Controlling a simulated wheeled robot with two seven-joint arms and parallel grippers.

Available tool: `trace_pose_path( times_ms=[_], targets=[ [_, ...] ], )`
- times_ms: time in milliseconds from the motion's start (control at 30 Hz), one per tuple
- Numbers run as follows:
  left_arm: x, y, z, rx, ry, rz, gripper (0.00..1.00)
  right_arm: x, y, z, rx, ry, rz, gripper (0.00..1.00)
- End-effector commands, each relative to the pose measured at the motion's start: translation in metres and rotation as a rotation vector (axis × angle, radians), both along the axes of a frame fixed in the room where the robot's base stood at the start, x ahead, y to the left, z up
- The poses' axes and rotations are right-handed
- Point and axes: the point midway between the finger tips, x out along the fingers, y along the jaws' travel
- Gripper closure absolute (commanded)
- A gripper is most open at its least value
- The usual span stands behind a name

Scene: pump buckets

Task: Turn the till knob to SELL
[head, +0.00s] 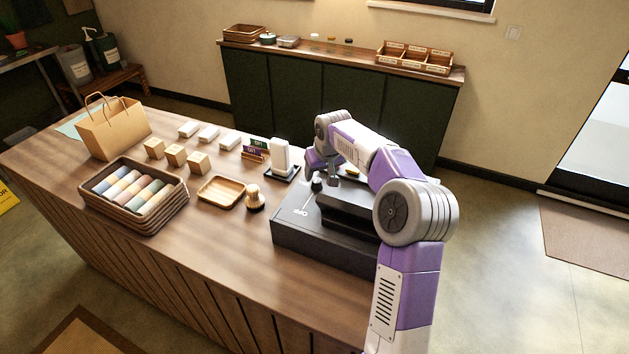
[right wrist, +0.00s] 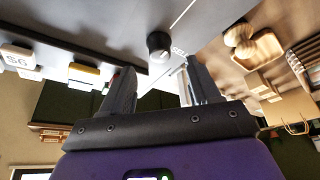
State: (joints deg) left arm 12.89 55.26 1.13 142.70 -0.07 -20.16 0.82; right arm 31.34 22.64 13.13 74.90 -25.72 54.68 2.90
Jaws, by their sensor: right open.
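The till (head: 292,238) is a dark grey box at the right end of the wooden counter. Its black round knob (head: 317,184) stands on the top face; it also shows in the right wrist view (right wrist: 159,43), with small white lettering beside it, too small to read surely. My right gripper (head: 316,168) is just above and behind the knob in the head view, partly hidden by its own arm. In the right wrist view its two fingers (right wrist: 160,68) are spread, with the knob beyond the tips and in the gap's line, apparently apart from them. My left gripper is out of view.
Farther left are small boxes, a basket of rolled cloths (head: 135,198) and a paper bag (head: 112,128). Bare counter lies in front of the tray.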

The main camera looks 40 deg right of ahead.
Motion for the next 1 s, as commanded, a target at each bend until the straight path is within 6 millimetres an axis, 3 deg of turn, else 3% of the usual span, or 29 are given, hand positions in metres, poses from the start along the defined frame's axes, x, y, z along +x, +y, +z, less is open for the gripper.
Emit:
trace_pose_path(
  times_ms=[300,700,1000],
  targets=[
    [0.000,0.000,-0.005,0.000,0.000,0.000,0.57,0.017,-0.005,-0.044,0.002,0.001,-0.001,0.39],
    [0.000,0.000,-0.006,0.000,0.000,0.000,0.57,0.020,-0.006,-0.050,0.000,-0.001,-0.001,0.40],
    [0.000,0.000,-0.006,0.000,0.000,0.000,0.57,0.020,-0.006,-0.050,0.000,0.000,-0.001,0.86]
  ],
)
